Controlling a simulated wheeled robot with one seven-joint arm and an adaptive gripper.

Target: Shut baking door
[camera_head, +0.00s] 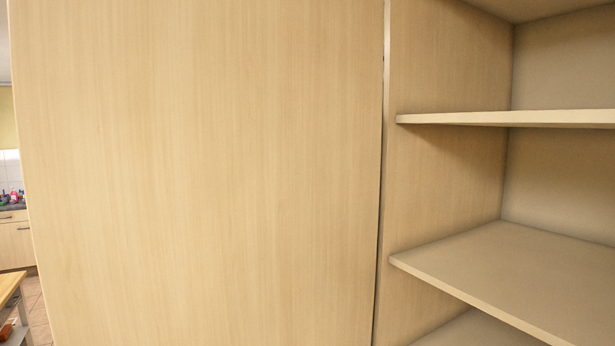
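A large pale wood door (210,180) fills the left and middle of the head view. It stands open, with its right edge along the side of a wooden cabinet (445,65). A thin dark gap runs between the door and the cabinet side. The cabinet is open at the right and its inside shows. No handle shows on the visible face of the door. My gripper is not in view. I cannot tell from this view whether this is the baking door.
Inside the cabinet are an upper shelf (520,118) and a lower shelf (530,275), both bare where they show. Past the door's left edge are a counter with drawers (15,240), small colourful items, a wooden table corner (8,285) and a strip of tiled floor (36,310).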

